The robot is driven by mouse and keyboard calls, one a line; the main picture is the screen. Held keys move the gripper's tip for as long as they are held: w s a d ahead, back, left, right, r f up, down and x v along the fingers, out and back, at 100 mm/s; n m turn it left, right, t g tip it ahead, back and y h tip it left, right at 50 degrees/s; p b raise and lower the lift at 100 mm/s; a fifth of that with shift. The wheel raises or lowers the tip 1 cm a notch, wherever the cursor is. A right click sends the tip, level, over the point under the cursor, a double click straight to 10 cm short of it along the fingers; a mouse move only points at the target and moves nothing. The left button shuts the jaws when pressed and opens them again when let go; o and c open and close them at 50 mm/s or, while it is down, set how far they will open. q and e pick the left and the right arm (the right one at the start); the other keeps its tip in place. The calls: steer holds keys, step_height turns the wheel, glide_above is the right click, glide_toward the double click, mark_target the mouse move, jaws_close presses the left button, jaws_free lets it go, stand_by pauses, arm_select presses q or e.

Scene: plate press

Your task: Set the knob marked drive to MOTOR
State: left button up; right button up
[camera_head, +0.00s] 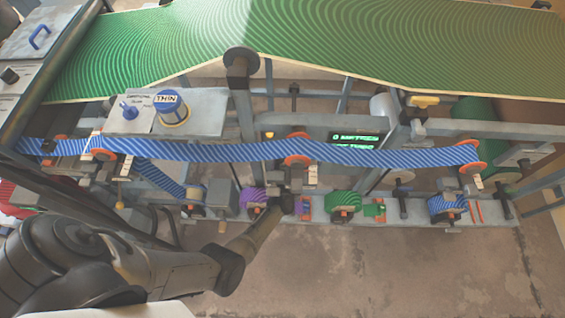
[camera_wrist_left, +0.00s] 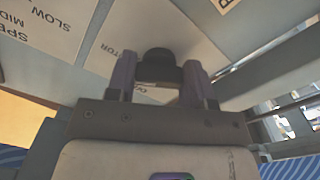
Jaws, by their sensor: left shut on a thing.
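The dark drive knob (camera_wrist_left: 160,68) shows in the left wrist view on a pale label card (camera_wrist_left: 200,45). The card's lettering is upside down, with "OTOR" left of the knob and part of another word below it; the rest is hidden. My left gripper (camera_wrist_left: 159,62) is shut on this knob, one purple finger on each side. I cannot tell which mark the knob points to. In the head view my left gripper (camera_head: 284,203) is at the lower rail of the machine and hides the knob. My right gripper is not in view.
Another label card (camera_wrist_left: 50,22) with "SLOW" and "MID" lies to the left in the wrist view. In the head view a blue striped band (camera_head: 230,151) runs across the machine above my gripper. Purple (camera_head: 252,196) and green (camera_head: 343,203) rolls flank my gripper. The floor in front is clear.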

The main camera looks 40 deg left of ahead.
arm_select(q)
steer(key=o, duration=0.7)
steer(key=shift+o, duration=1.1)
